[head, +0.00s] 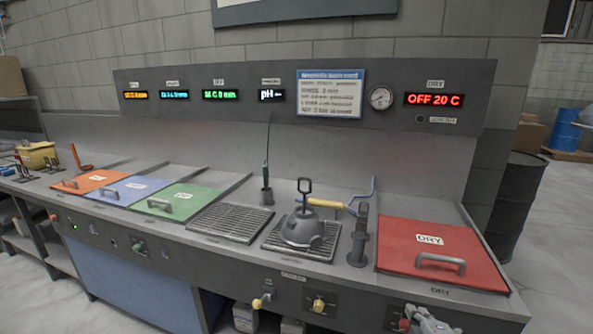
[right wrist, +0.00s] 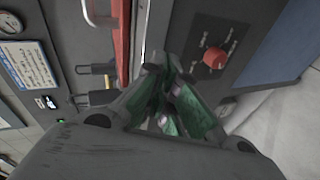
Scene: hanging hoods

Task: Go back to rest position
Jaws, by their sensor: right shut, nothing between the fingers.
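My right gripper (head: 425,320) shows at the bottom edge of the head view, in front of the bench's front panel and below the red DRY lid (head: 400,252). In the right wrist view its fingers (right wrist: 178,95), with green inner sides, are shut with nothing between them. They are near a red knob (right wrist: 214,58) on the front panel. My left gripper is not in view. A grey dome-shaped hood (head: 303,230) with an upright black handle sits on a grate in the middle right of the bench.
Orange (head: 90,181), blue (head: 135,189) and green (head: 178,202) lids lie along the left of the bench. An empty grate (head: 229,223) is beside the green lid. A dark stand (head: 360,240) rises left of the red lid. A dark barrel (head: 515,205) stands beyond the bench.

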